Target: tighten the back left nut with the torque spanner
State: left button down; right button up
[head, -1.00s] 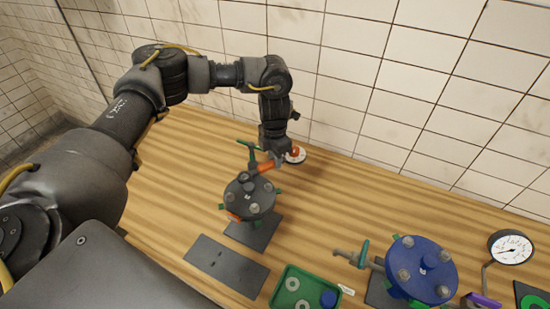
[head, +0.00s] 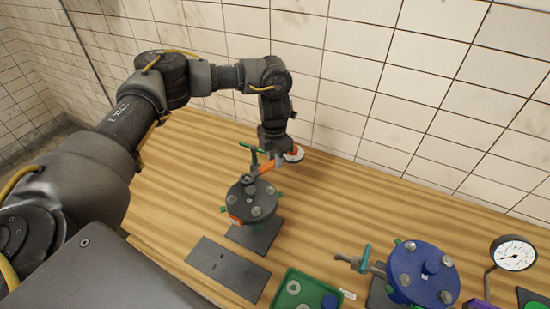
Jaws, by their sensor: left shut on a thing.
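My left gripper (head: 274,155) is shut on the orange torque spanner (head: 265,168), just behind the dark round flange (head: 241,204). The spanner slants down and left from the jaws toward the flange's back edge. Its working end is small in the picture, and I cannot tell whether it sits on a nut. Pale nuts (head: 256,211) show on top of the flange. The back left nut is not clear beside the spanner end. My right gripper is not in view.
A green-handled valve (head: 252,150) stands behind the dark flange. A blue flange (head: 424,288) with a teal-handled valve (head: 365,258), a gauge (head: 513,254) and a green tray (head: 284,276) stand to the right and front. A dark plate (head: 228,270) lies in front. The tiled wall is close behind.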

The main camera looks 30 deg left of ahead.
pick_arm(q)
jog(key=shift+r, duration=0.35)
jog(key=shift+r+p, duration=1.2)
jog(key=shift+r, duration=0.35)
jog(key=shift+f, duration=0.1)
